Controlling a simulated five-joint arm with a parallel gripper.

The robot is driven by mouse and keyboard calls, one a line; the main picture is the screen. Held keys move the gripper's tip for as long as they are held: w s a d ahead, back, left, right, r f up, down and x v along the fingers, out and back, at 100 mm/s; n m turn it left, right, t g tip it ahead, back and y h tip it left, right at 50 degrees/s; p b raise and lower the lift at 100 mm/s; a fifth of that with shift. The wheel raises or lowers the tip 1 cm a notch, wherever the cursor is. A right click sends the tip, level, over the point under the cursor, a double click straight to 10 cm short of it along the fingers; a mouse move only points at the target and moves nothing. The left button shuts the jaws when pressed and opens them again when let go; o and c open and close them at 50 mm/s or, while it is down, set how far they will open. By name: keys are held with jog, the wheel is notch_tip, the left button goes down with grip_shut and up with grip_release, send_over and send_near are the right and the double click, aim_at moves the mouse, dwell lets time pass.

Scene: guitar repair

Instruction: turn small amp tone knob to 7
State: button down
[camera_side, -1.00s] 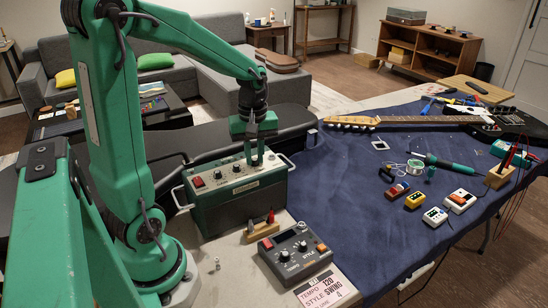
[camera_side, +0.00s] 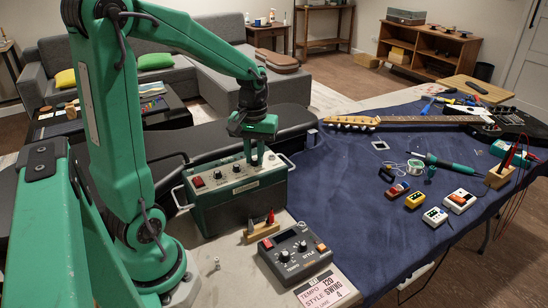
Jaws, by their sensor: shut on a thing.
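The small amp (camera_side: 238,208) is a dark green box with a lighter control panel (camera_side: 228,182) on top and metal handles at its ends. Knobs show on the left half of the panel. My gripper (camera_side: 256,162) points down over the panel's right part, with its fingertips at the panel. It is shut on a knob there, which the fingers hide. The knob's pointer and the number it stands at cannot be made out.
A grey tempo and style box (camera_side: 296,254) with a printed card (camera_side: 326,290) stands in front of the amp. A wooden block with small red and black items (camera_side: 262,230) sits between them. A guitar (camera_side: 400,121), pedals and a soldering iron lie on the blue cloth (camera_side: 345,200) to the right.

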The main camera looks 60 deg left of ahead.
aim_at(255, 160)
jog(key=m, duration=0.6)
jog(key=shift+m, duration=0.3)
dwell(0.4)
jog(key=c, duration=1.3)
grip_release()
jog(key=shift+c, duration=0.2)
jog(key=shift+r, duration=0.1)
jog(key=shift+r, duration=3.85)
jog(key=shift+d, duration=0.1)
